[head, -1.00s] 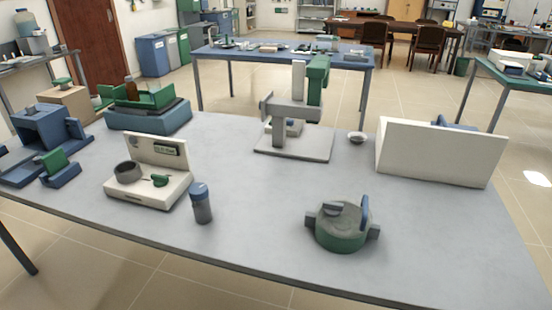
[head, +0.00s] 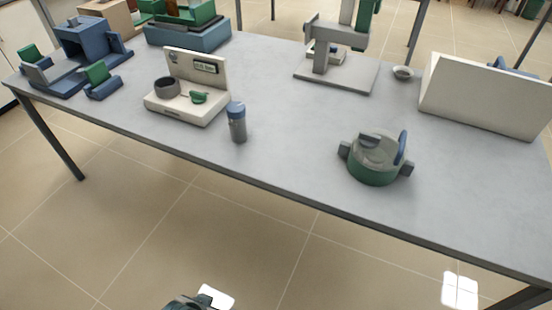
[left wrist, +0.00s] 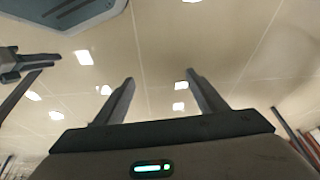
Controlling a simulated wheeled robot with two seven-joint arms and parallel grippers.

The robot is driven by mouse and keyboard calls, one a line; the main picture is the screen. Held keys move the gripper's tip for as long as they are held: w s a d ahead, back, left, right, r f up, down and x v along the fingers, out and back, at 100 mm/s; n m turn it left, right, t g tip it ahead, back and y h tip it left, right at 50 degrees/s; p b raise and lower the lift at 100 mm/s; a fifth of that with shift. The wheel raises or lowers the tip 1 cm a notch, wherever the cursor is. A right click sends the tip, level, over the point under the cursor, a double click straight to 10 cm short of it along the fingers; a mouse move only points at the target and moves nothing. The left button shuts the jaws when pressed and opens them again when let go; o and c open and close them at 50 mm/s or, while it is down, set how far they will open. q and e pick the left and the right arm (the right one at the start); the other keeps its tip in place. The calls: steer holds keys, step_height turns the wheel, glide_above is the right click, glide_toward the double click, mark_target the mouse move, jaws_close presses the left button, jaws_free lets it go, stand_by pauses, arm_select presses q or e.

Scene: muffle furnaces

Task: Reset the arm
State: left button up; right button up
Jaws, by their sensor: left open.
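My left gripper (left wrist: 160,98) shows in the left wrist view with its two dark fingers spread wide apart. Nothing is between them. Behind the fingers are a pale surface and several bright light patches, and no table object is near. In the head view a small dark part (head: 188,303), likely of my own arm, shows at the bottom edge, in front of and well below the table. My right gripper cannot be made out in the head view.
The grey table (head: 270,125) holds a green-and-grey round pot (head: 372,172), a blue-capped bottle (head: 237,125), a white scale-like device (head: 185,113), a stand (head: 335,75), a small bowl (head: 403,72) and a white box (head: 485,95). The floor (head: 130,220) before the table is clear.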

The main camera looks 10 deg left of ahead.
arm_select(q)
steer(key=d+f+t, duration=0.1)
steer(key=f, duration=1.1)
steer(key=s+d+f+t+h, duration=0.1)
steer(key=d+f, duration=0.1)
steer(key=f, duration=1)
steer(key=shift+s+d+f, duration=0.15)
steer(key=shift+d+f, duration=0.15)
